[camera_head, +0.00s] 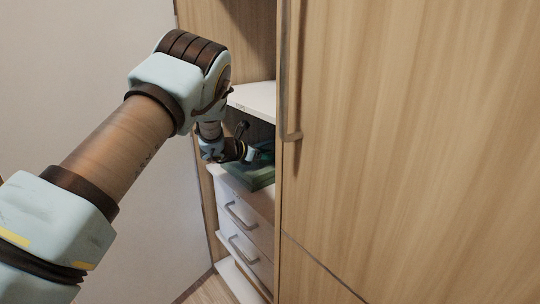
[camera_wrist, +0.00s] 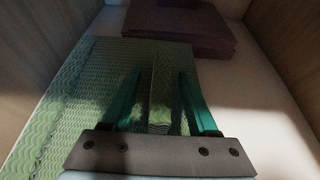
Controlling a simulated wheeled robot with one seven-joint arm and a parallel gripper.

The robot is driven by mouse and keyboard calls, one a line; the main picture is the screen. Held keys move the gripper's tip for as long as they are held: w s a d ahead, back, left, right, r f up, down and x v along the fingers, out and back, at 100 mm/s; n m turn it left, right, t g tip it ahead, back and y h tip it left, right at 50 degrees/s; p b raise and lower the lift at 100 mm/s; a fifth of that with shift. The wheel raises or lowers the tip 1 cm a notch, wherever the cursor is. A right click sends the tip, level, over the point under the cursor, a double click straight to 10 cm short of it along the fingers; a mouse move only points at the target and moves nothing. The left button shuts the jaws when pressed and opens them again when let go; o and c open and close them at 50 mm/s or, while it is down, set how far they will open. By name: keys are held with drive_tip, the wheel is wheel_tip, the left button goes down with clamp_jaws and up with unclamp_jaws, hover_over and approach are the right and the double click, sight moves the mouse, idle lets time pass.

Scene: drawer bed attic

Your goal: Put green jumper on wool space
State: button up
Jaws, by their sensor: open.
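The green jumper (camera_wrist: 75,100) lies folded on a white shelf in the wardrobe, filling the left and middle of the wrist view. In the head view the green jumper (camera_head: 262,178) shows only in part, beside the door edge. My gripper (camera_wrist: 160,85) is open, its two teal fingers apart and pointing forward over the jumper, with a strip of green knit between them. Whether the fingers touch the cloth is hard to tell. In the head view my gripper (camera_head: 256,155) is inside the shelf opening. No label marks a wool space in these views.
A folded dark maroon garment (camera_wrist: 180,25) lies behind the jumper. The white shelf (camera_wrist: 255,110) is bare on the right. A wooden door (camera_head: 400,130) with a long handle stands at right. Drawers (camera_head: 240,215) are below, and another white shelf (camera_head: 255,98) is above.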

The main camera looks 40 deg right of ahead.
drive_tip(key=shift+a, duration=0.1)
wheel_tip(320, 180, up, 5)
hover_over(243, 171)
drive_tip(key=shift+w+f+b, duration=0.15)
drive_tip(key=shift+f+b, duration=0.05)
drive_tip(key=shift+b, duration=0.1)
idle(0.4)
